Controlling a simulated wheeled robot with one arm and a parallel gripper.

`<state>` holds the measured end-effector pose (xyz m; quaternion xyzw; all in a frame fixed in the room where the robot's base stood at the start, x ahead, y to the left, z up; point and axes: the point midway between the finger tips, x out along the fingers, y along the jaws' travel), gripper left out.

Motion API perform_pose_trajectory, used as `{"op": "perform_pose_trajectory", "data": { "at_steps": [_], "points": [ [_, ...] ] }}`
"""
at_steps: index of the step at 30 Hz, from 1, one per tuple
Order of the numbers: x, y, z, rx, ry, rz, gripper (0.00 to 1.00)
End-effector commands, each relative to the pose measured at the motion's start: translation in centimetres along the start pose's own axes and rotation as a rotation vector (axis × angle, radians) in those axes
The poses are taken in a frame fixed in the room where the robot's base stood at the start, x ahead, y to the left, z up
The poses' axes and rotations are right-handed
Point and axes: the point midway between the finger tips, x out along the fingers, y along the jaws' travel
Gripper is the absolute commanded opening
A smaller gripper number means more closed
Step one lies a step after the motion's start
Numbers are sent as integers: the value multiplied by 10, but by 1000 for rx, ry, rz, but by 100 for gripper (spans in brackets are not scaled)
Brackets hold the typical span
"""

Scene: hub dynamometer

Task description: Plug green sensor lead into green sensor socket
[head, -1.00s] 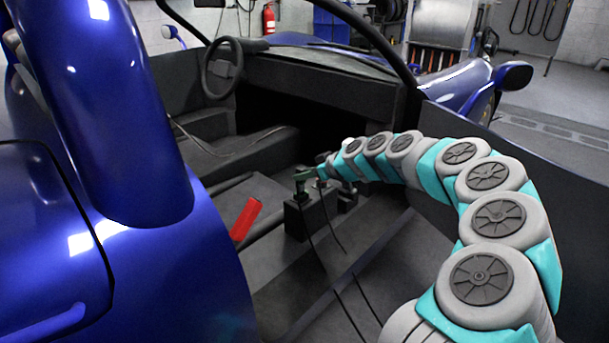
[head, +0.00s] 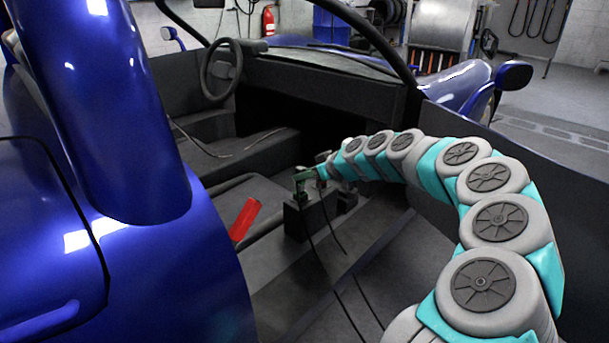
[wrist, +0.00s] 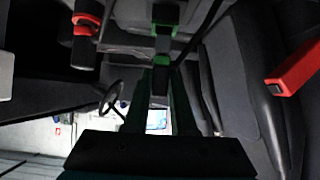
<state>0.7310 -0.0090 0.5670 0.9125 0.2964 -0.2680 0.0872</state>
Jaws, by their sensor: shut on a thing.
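My gripper (head: 306,177) is at the end of my arm, inside the blue car's cabin, over a dark block (head: 296,222) on the floor. In the wrist view my gripper (wrist: 159,72) shows two long dark fingers shut on the green sensor lead (wrist: 160,85), a dark plug with green edges. A dark part with green trim (wrist: 164,31) lies just beyond the fingertips, probably the green sensor socket. I cannot tell whether plug and socket touch. A thin dark cable (head: 318,255) hangs down from near the gripper in the head view.
A red and black part (wrist: 84,28) stands left of the fingers in the wrist view. A red bar (head: 245,219) lies at the seat's side and shows at right in the wrist view (wrist: 295,68). The steering wheel (head: 221,70) and blue body panels (head: 115,120) surround the cabin.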

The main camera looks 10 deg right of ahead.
Motion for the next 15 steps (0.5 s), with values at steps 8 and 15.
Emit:
{"op": "perform_pose_trajectory", "data": {
  "at_steps": [8, 15],
  "points": [
    [3, 0, 5, 0, 0, 0, 0],
    [6, 0, 9, 0, 0, 0, 0]
  ]
}}
